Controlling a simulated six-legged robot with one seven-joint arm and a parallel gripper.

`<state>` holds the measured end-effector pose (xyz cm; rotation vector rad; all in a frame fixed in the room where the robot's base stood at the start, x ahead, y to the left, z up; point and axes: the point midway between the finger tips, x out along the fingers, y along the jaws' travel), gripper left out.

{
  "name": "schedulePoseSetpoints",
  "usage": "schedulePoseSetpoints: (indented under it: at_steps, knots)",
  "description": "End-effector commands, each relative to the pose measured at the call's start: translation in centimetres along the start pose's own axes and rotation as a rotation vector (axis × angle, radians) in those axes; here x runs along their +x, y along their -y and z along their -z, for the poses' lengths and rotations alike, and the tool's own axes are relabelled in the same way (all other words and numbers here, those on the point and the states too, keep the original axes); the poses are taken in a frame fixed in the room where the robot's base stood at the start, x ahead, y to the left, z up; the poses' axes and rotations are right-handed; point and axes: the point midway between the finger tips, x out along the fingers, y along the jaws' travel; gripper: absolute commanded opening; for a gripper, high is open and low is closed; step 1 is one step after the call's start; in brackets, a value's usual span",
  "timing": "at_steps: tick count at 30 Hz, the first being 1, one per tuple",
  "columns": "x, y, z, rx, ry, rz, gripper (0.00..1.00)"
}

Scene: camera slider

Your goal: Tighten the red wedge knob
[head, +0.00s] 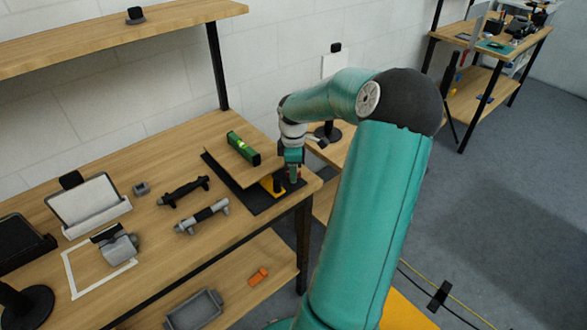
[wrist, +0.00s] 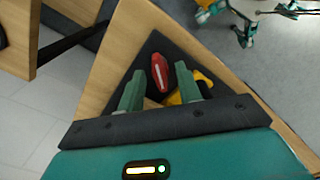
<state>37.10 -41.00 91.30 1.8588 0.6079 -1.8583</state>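The red wedge knob (wrist: 159,73) is an elongated red handle with a pale line along it. In the wrist view it lies above a dark mat and appears between and just beyond my two fingertips. My gripper (wrist: 161,92) has its green fingers spread apart, with no visible contact on the knob. A yellow part (wrist: 203,78) sits beside the knob, partly hidden by the right finger. In the head view my gripper (head: 292,172) points down at the table's right corner, and the yellow part (head: 278,184) shows beside it. Only a sliver of red shows there.
A green level (head: 243,148) lies on a wooden board (head: 228,165) left of my gripper. Dark and grey clamp-like parts (head: 184,192) lie farther left on the table. The table's edge is close to the knob. A black stand is just behind my gripper.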

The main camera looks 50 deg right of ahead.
Motion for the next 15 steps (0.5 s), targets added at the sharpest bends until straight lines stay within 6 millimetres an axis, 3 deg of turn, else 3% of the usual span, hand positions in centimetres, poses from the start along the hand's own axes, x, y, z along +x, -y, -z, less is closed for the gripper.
schedulePoseSetpoints:
  at_steps: [2,7,15]
  knots:
    - [-0.02,0.01,-0.02,0.0,0.0,0.0,0.31]
    - [-0.03,0.02,-0.03,0.001,0.0,0.0,0.0]
    - [-0.06,0.02,-0.01,0.011,0.0,0.0,0.0]
